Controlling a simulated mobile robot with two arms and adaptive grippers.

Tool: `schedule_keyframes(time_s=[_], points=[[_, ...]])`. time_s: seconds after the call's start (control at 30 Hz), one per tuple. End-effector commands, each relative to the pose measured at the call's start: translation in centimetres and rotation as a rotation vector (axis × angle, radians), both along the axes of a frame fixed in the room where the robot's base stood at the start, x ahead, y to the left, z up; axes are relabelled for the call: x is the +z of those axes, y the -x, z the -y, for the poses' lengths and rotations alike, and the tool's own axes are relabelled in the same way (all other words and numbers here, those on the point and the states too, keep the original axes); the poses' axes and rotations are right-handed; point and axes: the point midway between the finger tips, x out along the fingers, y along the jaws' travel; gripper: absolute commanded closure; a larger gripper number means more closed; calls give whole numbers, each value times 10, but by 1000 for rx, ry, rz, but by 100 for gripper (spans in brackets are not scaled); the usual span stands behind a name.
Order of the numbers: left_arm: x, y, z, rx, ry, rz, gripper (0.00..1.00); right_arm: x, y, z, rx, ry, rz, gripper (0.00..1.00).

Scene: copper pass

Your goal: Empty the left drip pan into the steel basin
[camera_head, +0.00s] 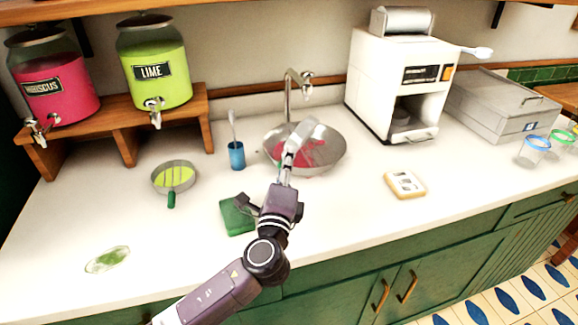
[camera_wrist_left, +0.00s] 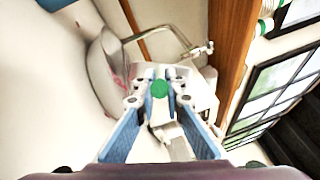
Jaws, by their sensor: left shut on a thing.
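My left gripper (camera_head: 287,168) is shut on the green handle of a steel drip pan (camera_head: 305,132). The pan is steeply tilted on edge over the steel basin (camera_head: 333,158); I cannot see into it. Red-pink liquid lies in the basin below the pan. In the left wrist view the green handle end (camera_wrist_left: 159,88) sits between the fingers, and the basin (camera_wrist_left: 101,72) shows at the left with some pink in it. Another drip pan (camera_head: 159,185), with yellow-green liquid and a green handle, stands on the counter at the left. My right gripper is not in view.
A tap (camera_head: 289,98) stands behind the basin. A blue cup (camera_head: 237,156) with a brush is left of it, and a green sponge (camera_head: 234,219) lies near my left arm. A green smear (camera_head: 107,260) is at front left. A white machine (camera_head: 376,75) stands at back right.

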Motion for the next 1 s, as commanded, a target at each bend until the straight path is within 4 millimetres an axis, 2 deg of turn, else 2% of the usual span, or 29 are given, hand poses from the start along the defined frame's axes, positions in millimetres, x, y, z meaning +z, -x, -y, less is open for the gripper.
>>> schedule_keyframes(time_s=[0.03, 0.17, 0.2, 0.37, 0.47, 0.5, 0.63, 0.8, 1.0], points=[[-5, 1, 2, 0, -27, 16, 100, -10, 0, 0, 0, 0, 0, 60], [-7, 3, 6, -1, -104, 55, 100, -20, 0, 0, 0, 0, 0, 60], [-1, 3, 7, 0, -128, 68, 100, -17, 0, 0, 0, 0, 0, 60], [6, 6, 10, 2, -203, 107, 100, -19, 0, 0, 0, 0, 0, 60], [0, 2, 6, -3, -89, 38, 100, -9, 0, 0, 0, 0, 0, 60], [12, 0, 3, -5, -31, 7, 100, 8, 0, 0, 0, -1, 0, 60], [13, -7, -6, -15, 152, -104, 100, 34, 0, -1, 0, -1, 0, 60], [2, -9, -9, -19, 225, -146, 100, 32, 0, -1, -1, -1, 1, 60], [5, -11, -12, -21, 273, -173, 100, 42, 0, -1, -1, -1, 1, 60]])
